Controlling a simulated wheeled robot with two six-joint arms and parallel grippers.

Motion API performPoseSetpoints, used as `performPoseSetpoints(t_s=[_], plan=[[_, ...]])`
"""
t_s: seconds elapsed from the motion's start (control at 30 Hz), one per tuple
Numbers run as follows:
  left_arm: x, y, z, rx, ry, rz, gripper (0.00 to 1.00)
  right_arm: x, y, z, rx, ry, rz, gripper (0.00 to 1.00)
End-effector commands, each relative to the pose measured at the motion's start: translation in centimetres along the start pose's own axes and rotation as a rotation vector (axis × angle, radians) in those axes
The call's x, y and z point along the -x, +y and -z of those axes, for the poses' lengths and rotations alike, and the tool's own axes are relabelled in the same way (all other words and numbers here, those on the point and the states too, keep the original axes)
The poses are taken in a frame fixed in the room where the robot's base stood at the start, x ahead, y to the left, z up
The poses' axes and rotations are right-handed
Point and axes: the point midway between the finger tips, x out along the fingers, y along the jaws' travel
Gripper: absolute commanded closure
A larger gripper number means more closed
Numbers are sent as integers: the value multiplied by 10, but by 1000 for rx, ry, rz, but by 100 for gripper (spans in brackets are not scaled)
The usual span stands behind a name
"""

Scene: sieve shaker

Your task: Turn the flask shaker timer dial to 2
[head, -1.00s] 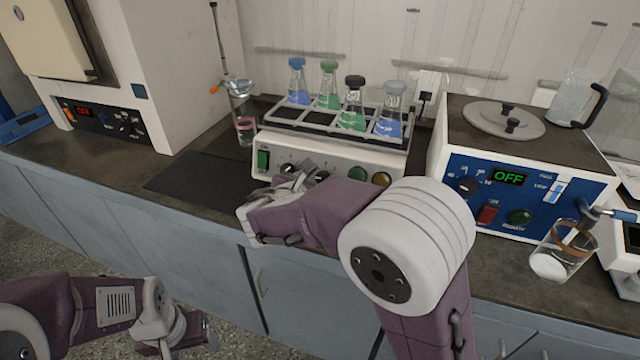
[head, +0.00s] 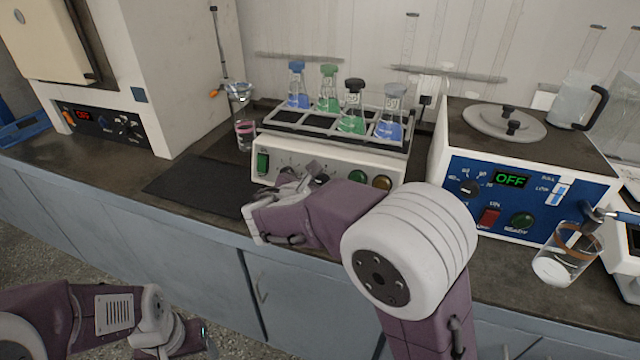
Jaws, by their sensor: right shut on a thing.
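The flask shaker (head: 335,152) stands on the counter with a white front panel and a tray of capped flasks holding blue and green liquid. My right gripper (head: 303,173) is at the middle-left of this panel, shut on a dial. The gripper hides that dial, its pointer and most of its scale, so I cannot read its setting. A green switch (head: 262,162) is at the panel's left end, and a green button (head: 358,177) and an amber one (head: 382,182) are to the right. My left gripper (head: 205,335) is low at the bottom left, away from the counter; its jaws are unclear.
A blue-fronted bath (head: 530,200) reading OFF stands to the right, with a glass beaker (head: 565,255) before it. A glass with pink liquid (head: 243,130) stands left of the shaker. A dark mat (head: 195,182) lies bare to the left.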

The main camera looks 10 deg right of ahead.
Motion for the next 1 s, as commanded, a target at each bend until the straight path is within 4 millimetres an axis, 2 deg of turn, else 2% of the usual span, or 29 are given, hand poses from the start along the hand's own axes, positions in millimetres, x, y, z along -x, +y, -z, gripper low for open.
performPoseSetpoints(t_s=[1.0], plan=[[-101, -2, -10, 0, 0, 0, 34, -2, -4, 6, -918, 32, -30, 100]])
